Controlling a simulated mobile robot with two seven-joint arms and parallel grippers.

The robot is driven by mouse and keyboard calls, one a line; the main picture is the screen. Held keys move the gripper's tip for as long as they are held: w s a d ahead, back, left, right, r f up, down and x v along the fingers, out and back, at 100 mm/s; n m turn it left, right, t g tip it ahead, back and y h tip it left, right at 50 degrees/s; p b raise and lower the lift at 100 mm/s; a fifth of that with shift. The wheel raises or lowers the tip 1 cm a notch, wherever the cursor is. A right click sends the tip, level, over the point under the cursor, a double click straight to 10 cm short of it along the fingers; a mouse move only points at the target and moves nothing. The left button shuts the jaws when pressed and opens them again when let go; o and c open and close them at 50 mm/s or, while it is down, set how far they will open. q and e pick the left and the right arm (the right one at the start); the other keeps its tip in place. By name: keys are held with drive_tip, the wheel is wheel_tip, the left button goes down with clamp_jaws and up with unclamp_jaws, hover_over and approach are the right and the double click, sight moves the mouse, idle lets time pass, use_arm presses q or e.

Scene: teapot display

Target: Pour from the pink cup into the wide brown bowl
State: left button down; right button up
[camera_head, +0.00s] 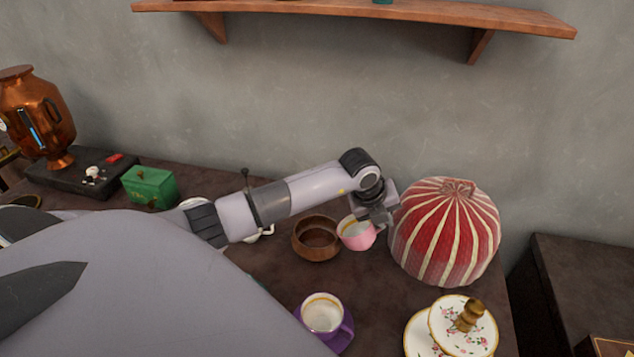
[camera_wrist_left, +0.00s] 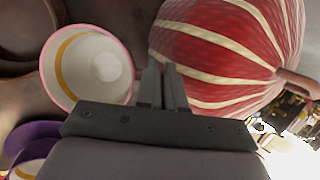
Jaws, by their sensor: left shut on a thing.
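The pink cup (camera_head: 358,238) is just right of the wide brown bowl (camera_head: 316,250) in the head view. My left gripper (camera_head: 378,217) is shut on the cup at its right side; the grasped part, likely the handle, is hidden. In the left wrist view the fingers (camera_wrist_left: 163,88) are close together beside the cup (camera_wrist_left: 88,68), whose pale inside shows a gold band and a white round patch. The bowl (camera_wrist_left: 24,28) is partly cut off there. I cannot tell how far the cup is tilted or its exact height. My right gripper is not in view.
A red-and-cream striped rounded object (camera_head: 446,235) stands close right of the gripper. A white cup (camera_head: 323,313) on a purple saucer and a floral lidded dish (camera_head: 463,325) are in front. A green box (camera_head: 150,187) stands left. A shelf (camera_head: 360,12) is above.

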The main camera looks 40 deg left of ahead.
use_arm(q)
drive_tip(key=shift+w+d+r+m+g+y, duration=0.2)
drive_tip(key=shift+w+d+r+g+y, duration=0.15)
drive_tip(key=shift+d+r+y, duration=0.55)
drive_tip(key=shift+w+d+r+m+g+y, duration=0.25)
drive_tip(key=shift+w+d+r+y, duration=0.15)
drive_tip(key=shift+d+r+y, duration=0.45)
drive_tip(key=shift+w+d+r+m+g+y, duration=0.15)
drive_tip(key=shift+w+d+r+g+y, duration=0.2)
drive_tip(key=shift+d+r+y, duration=0.5)
drive_tip(key=shift+a+r+h, duration=0.15)
drive_tip(key=shift+h, duration=0.15)
